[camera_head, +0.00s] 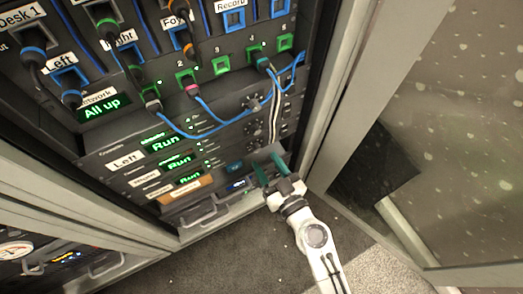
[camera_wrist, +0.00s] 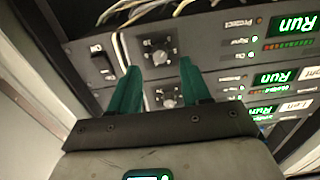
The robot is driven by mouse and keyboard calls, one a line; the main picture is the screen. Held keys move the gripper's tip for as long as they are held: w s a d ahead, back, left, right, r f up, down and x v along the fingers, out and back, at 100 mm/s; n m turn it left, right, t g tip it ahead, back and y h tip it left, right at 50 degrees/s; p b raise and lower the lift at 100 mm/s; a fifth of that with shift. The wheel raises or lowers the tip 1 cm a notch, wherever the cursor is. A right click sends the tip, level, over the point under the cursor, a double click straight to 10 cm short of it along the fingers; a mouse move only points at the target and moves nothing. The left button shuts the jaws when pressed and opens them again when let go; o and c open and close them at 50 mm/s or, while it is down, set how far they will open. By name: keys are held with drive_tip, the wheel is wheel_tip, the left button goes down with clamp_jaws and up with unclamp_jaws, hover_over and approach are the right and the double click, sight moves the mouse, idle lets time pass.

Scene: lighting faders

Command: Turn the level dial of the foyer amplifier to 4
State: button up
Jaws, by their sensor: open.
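The amplifiers are stacked in the lower rack; the top one is labelled Left (camera_head: 125,161). No Foyer label on an amplifier is readable; the lowest carries an orange-brown strip (camera_head: 186,190). In the wrist view, which is upside down, one level dial (camera_wrist: 158,50) lies beyond my fingertips and another dial (camera_wrist: 168,97) shows between my fingers. Their pointer settings are too small to read. My gripper (camera_head: 271,171) has its green fingers apart and empty, at the right end of the lowest units. It also shows in the wrist view (camera_wrist: 160,67).
A black rocker switch (camera_wrist: 103,62) sits beside the dial. White cables (camera_head: 276,112) hang down the rack's right side, and blue cables (camera_head: 215,122) cross the patch panel above. The open door frame (camera_head: 335,100) stands close at right. Carpet lies in front.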

sight(258, 151)
drive_tip(key=shift+x, duration=1.95)
clamp_jaws()
